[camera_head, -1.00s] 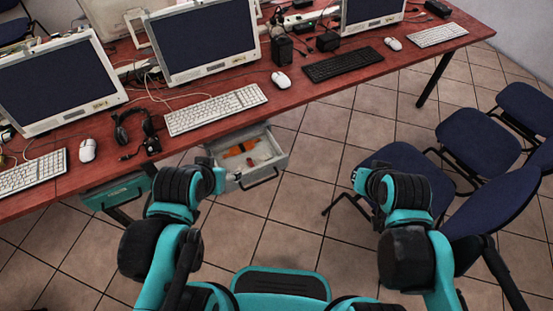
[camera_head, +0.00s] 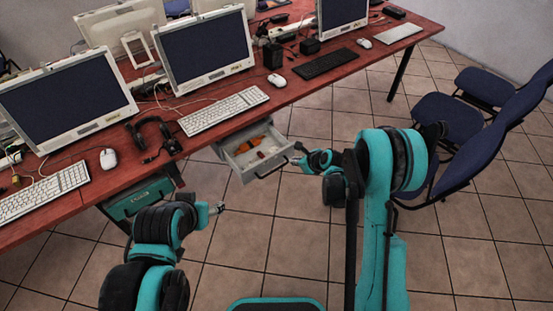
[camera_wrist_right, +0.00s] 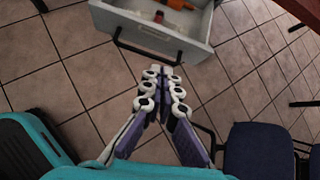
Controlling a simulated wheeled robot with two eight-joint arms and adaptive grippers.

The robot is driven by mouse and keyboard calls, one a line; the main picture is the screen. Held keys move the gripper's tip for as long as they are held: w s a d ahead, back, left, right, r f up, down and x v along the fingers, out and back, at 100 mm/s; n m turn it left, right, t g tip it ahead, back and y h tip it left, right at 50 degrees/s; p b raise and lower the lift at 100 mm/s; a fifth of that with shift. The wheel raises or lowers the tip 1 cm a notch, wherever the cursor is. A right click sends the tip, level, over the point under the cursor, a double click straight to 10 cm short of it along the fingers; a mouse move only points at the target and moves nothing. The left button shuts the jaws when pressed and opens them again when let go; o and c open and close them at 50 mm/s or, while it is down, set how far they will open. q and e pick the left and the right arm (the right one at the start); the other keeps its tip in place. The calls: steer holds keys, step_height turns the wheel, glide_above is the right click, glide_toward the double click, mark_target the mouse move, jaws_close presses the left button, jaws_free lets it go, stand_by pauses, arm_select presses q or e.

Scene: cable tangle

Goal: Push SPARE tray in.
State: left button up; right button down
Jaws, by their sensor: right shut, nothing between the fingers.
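A pale grey tray (camera_head: 266,168) with a dark handle stands pulled out below the red desk. Orange and small red items lie in it. No SPARE label is readable. In the right wrist view the tray's front (camera_wrist_right: 140,28) and handle are at the top. My right gripper (camera_head: 298,160) is shut and empty, just right of the tray's front. Its closed fingertips (camera_wrist_right: 164,72) point at the tray front with a small gap below it in the wrist view. My left gripper (camera_head: 218,208) is lower left of the tray, over the floor; its finger opening is unclear.
A teal drawer front (camera_head: 140,198) is under the desk (camera_head: 215,130) to the left. The desk carries monitors, keyboards, mice, a headset (camera_head: 155,137) and cables. Blue chairs (camera_head: 450,118) stand at the right. Tiled floor before the tray is free.

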steer(key=shift+m, duration=0.9)
steer(key=b+x, duration=0.1)
steer(key=x, duration=0.4)
steer(key=b+x, duration=0.2)
steer(key=x, duration=0.3)
steer(key=a+r+b+x, duration=0.1)
steer(key=b+x, duration=0.1)
steer(key=x, duration=0.3)
steer(key=shift+w+f, duration=0.15)
steer(key=shift+w, duration=0.2)
steer(key=shift+w+a, duration=0.1)
steer(key=shift+w, duration=0.1)
